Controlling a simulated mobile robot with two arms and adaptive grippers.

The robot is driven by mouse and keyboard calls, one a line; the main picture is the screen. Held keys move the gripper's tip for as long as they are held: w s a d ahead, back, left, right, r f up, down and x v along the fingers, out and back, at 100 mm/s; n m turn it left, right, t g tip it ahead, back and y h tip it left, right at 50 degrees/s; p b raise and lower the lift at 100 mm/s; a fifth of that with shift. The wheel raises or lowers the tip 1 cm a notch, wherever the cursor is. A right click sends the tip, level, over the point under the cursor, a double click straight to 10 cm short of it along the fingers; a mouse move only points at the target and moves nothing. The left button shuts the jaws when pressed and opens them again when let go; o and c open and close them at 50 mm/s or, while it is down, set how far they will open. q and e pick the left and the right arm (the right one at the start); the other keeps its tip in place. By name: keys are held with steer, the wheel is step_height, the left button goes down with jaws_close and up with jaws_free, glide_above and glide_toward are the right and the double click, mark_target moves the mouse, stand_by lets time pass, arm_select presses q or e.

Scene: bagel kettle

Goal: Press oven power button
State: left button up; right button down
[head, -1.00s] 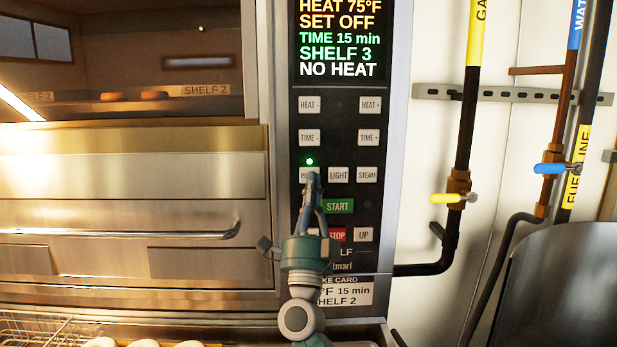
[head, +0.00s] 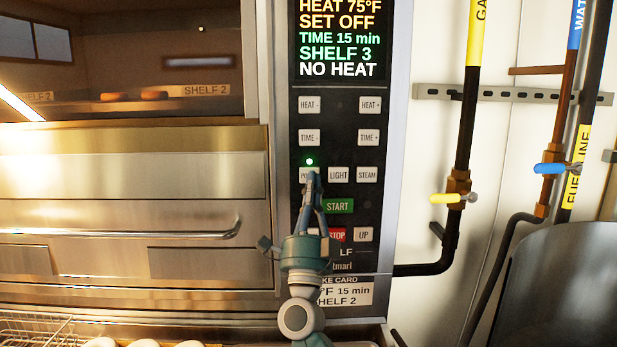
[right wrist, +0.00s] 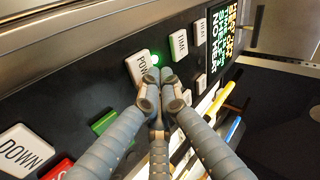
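The white POWER button (head: 304,174) is on the black oven panel, left of the LIGHT button. A lit green lamp (head: 309,161) sits just above it. My right gripper (head: 313,178) is shut and empty, its fingertips over the button's right part. In the right wrist view the POWER button (right wrist: 139,67) shows beside the closed fingertips (right wrist: 158,76), which overlap its edge. I cannot tell whether they touch it. The oven display (head: 340,40) reads HEAT 75°F, SET OFF, NO HEAT. My left gripper is not in view.
LIGHT (head: 338,174), STEAM (head: 367,174), the green START (head: 338,206) and the red STOP (head: 337,235) buttons lie close by. The oven door handle (head: 120,235) is to the left. Pipes with a yellow valve handle (head: 446,198) and a blue one (head: 550,169) stand at the right.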

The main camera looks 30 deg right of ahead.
steer(key=shift+w+d, duration=0.2)
steer(key=shift+w, duration=0.1)
steer(key=shift+w+d, duration=0.1)
steer(key=shift+w, duration=0.05)
stand_by(0.5)
steer(key=shift+s+a, duration=0.35)
steer(key=shift+s, duration=0.2)
steer(key=s+a+p, duration=0.2)
steer(key=s+a, duration=0.1)
steer(key=s, duration=0.2)
steer(key=shift+p, duration=0.3)
steer(key=shift+a+f, duration=0.1)
stand_by(0.6)
